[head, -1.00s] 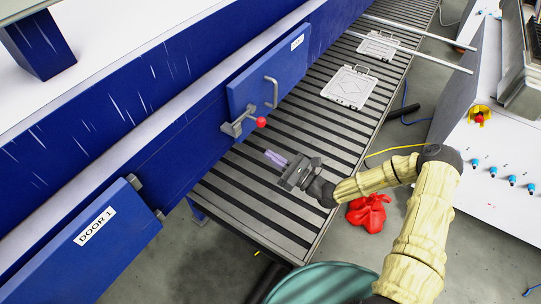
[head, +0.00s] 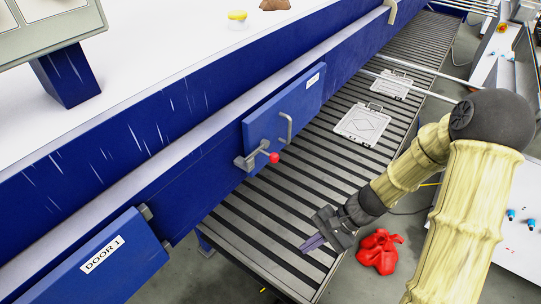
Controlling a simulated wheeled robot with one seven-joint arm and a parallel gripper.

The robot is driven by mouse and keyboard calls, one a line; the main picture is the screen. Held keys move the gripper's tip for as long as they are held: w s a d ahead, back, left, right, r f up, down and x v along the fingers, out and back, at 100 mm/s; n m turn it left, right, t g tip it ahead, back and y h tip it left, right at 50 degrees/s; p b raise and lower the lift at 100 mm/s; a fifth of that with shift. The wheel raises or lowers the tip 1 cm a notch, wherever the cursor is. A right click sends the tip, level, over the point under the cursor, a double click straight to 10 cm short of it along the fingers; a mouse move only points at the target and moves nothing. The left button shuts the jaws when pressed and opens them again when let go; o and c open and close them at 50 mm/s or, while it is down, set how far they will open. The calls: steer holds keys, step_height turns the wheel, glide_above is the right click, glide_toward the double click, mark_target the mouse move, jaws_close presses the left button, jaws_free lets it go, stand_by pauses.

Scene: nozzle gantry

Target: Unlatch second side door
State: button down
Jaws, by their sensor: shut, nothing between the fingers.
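The second side door (head: 285,110) is a blue panel on the blue machine side, with a small white label whose text is too small to read. It sits flush against the wall and looks closed. A grey handle (head: 287,128) is on its right part. At its lower left is a grey latch (head: 250,158) with a red ball knob (head: 274,158). My gripper (head: 311,244) is shut and empty. It is over the slatted conveyor, below and right of the latch, clear of it, with its fingers pointing lower left.
The door labelled DOOR 1 (head: 95,262) stands at lower left. The slatted conveyor (head: 240,222) runs along the machine and carries white plates (head: 363,124). A red crumpled object (head: 378,252) lies right of my gripper. A white cabinet (head: 505,205) stands at right.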

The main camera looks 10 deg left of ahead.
steer(key=d+r+n+t+h, duration=0.5)
steer(key=d+r+t+h, duration=0.2)
steer(key=d+r, duration=0.4)
steer(key=d, duration=0.4)
steer(key=shift+r+n+h, duration=0.3)
steer(key=shift+r+h, duration=0.05)
steer(key=shift+h, duration=0.05)
